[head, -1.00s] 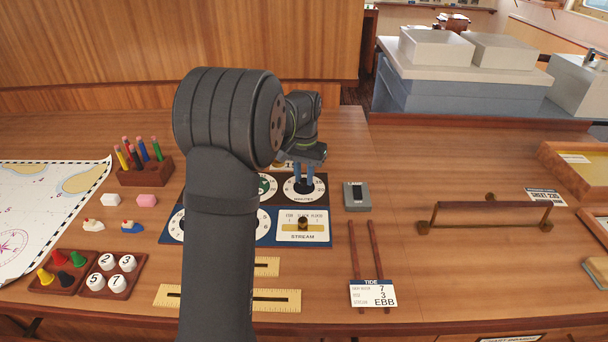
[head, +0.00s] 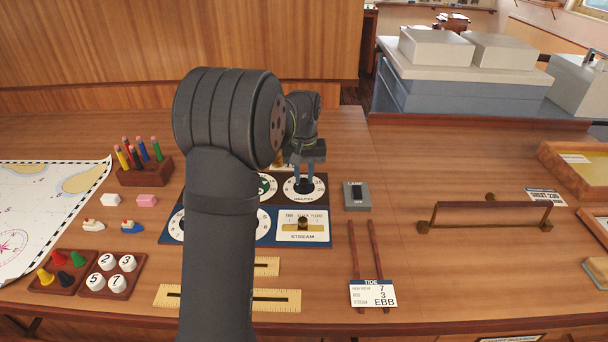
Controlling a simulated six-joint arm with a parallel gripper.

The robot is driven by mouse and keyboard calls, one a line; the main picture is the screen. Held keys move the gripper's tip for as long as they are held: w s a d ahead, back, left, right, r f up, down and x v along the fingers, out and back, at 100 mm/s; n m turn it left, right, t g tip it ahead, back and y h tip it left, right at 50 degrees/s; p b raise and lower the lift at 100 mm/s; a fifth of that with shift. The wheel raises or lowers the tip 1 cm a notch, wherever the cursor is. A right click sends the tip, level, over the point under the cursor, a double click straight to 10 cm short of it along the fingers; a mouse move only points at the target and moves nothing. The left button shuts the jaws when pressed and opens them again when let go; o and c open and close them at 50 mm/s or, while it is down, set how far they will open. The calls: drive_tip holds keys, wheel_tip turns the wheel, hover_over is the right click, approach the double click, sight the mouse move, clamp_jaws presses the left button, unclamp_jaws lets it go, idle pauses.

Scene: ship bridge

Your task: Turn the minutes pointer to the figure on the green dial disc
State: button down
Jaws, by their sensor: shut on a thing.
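The minutes dial (head: 319,193) is a white round dial on the dark upper right part of the dial board, marked MINUTES. My gripper (head: 304,186) points down over its middle, with blue fingers shut on the minutes pointer's knob. The knob and the pointer are mostly hidden by the fingers, so I cannot tell which mark it faces.
The stream slider (head: 303,222) sits just below the minutes dial. A grey lamp switch box (head: 357,196) stands close on the right. A tide card (head: 373,293) lies at the front, with two dark rods behind it. A raised rail (head: 490,206) stands further right.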

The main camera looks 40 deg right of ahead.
sight(304, 180)
drive_tip(key=shift+r, duration=0.1)
drive_tip(key=c, duration=1.3)
unclamp_jaws()
drive_tip(key=shift+o, duration=0.2)
wheel_tip(304, 180, up, 17)
drive_tip(key=shift+r, duration=0.2)
drive_tip(key=shift+f, duration=0.1)
wheel_tip(304, 180, down, 17)
drive_tip(key=shift+f, duration=0.2)
drive_tip(key=shift+r, duration=0.15)
